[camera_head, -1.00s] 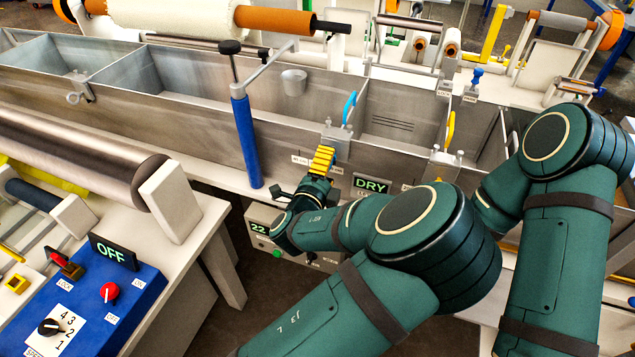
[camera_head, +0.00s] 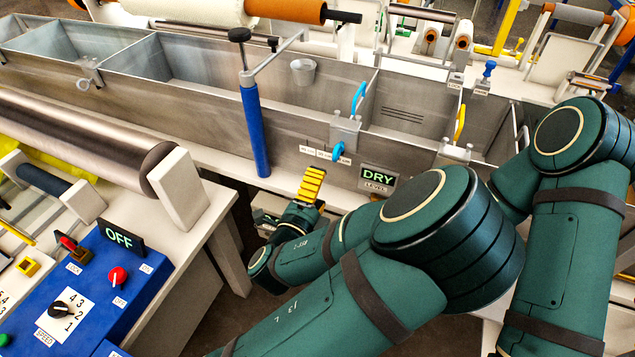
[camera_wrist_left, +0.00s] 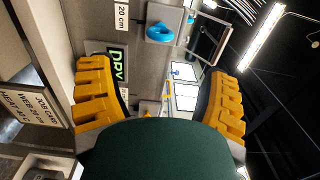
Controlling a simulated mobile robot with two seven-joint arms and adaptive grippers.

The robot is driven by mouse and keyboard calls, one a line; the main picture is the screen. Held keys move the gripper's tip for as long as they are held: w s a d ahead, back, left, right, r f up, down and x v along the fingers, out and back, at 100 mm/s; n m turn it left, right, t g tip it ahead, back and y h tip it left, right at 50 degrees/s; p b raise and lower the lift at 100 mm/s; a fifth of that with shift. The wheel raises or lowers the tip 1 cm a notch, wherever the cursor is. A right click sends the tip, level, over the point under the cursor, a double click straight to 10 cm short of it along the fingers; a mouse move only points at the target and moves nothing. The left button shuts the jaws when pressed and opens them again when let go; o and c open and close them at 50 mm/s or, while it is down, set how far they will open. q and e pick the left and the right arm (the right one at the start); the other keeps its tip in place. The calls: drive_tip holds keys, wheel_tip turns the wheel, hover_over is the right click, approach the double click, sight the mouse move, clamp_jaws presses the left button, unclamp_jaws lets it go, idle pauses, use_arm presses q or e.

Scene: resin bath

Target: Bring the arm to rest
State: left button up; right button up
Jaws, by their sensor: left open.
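My left gripper (camera_head: 312,184) has yellow fingers and hangs in front of the resin bath's metal front wall, below the blue knob (camera_head: 338,151) and left of the DRY level sign (camera_head: 378,177). In the left wrist view its fingers (camera_wrist_left: 160,100) are spread wide with nothing between them. That view also shows the blue knob (camera_wrist_left: 160,32) and the sign (camera_wrist_left: 117,66) beyond the fingers. My left arm is bent, with its green links across the lower middle. My right arm is at the right; its gripper is out of sight.
The metal bath (camera_head: 215,115) runs across the back, with a blue post (camera_head: 255,130) standing at its front. At the left are a large roller (camera_head: 90,135) and a blue control panel (camera_head: 100,285) with an OFF sign (camera_head: 118,238). Dark floor shows below my gripper.

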use_arm(q)
drive_tip(key=s+a+f+n+g+y, duration=0.25)
drive_tip(key=a+f+n, duration=0.2)
drive_tip(key=f, duration=0.35)
drive_tip(key=s+a+f+n+g+y, duration=0.1)
drive_tip(key=a+f+n+g+y, duration=0.25)
drive_tip(key=f+n, duration=0.35)
drive_tip(key=s+d+f+n+g+h, duration=0.2)
drive_tip(key=s+f+n+g+h, duration=0.2)
drive_tip(key=s+f+n+g, duration=0.3)
drive_tip(key=shift+s+f+n+g, duration=0.3)
drive_tip(key=shift+s+n+g, duration=1.1)
drive_tip(key=shift+s+n, duration=0.9)
drive_tip(key=shift+w, duration=0.1)
